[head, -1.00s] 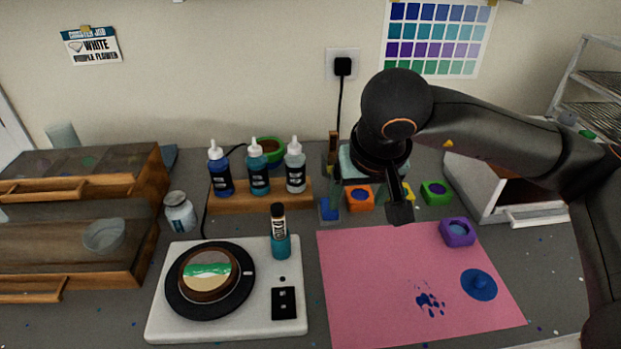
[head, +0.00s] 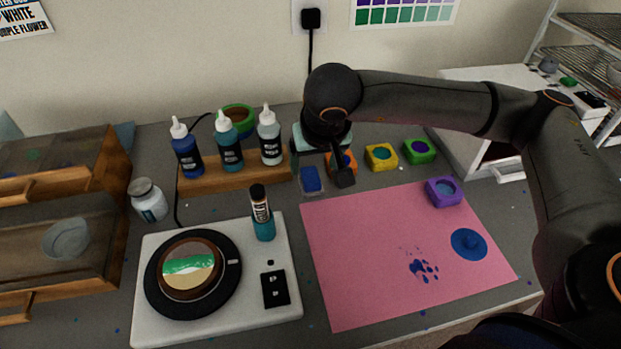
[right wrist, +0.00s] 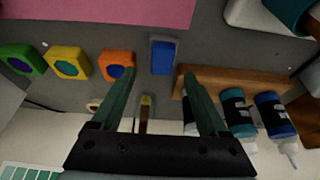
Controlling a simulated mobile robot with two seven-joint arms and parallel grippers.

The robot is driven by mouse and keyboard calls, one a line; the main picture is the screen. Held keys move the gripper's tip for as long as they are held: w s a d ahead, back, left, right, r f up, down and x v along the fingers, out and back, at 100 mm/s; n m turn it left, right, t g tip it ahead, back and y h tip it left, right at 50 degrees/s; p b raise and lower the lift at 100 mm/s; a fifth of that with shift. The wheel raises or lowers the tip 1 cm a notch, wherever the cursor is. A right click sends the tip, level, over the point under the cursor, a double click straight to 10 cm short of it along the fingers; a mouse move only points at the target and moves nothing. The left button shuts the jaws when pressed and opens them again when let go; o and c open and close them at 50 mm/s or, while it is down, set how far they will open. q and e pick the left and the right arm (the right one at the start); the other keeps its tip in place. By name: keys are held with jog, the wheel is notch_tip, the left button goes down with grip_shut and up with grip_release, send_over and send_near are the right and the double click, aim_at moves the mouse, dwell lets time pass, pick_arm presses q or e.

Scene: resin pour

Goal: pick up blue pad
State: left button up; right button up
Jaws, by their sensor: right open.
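The blue pad (head: 312,179) is a small blue block in a pale holder on the grey table, just beyond the pink mat's upper left corner. It also shows in the right wrist view (right wrist: 163,56), ahead of and between the fingertips. My right gripper (head: 322,168) is above the table close behind the pad. Its two green-grey fingers (right wrist: 159,78) are spread in the right wrist view with nothing between them. In the head view the wrist partly hides the orange block. My left gripper is not in view.
Orange (right wrist: 117,67), yellow (head: 381,157), green (head: 420,151) and purple (head: 444,191) blocks stand nearby. A wooden rack (head: 235,180) with bottles is close left of the pad.

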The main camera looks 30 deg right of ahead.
aim_at(311, 175)
jog(key=x, duration=0.4)
jog(key=shift+a+f, duration=0.15)
jog(key=shift+f, duration=0.05)
jog(key=shift+c, duration=0.3)
grip_shut()
